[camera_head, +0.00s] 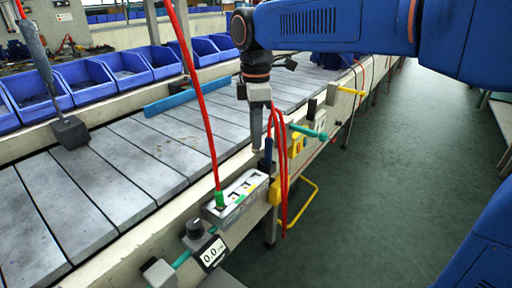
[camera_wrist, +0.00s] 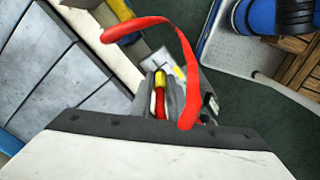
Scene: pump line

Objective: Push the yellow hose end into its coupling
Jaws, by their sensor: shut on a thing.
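My gripper (camera_head: 258,148) points down over the front rail, above and beyond the far end of the pale coupling block (camera_head: 238,205). In the wrist view its dark jaws (camera_wrist: 162,100) are shut on the yellow hose end (camera_wrist: 160,77), with red hose below the yellow part. The red hose (camera_wrist: 184,60) loops up beside the jaws. In the head view red hose hangs just right of the gripper, and the yellow end cannot be made out there. A green hose end (camera_head: 220,199) sits in the block's near end. The yellow end's own coupling cannot be told apart.
A grey slatted conveyor (camera_head: 130,160) runs left of the rail, with blue bins (camera_head: 90,80) behind. A teal handle (camera_head: 308,132) and yellow fittings (camera_head: 298,146) stick out near the gripper. A dial and a 0.0 display (camera_head: 212,252) sit nearer. Green floor (camera_head: 400,190) is clear at right.

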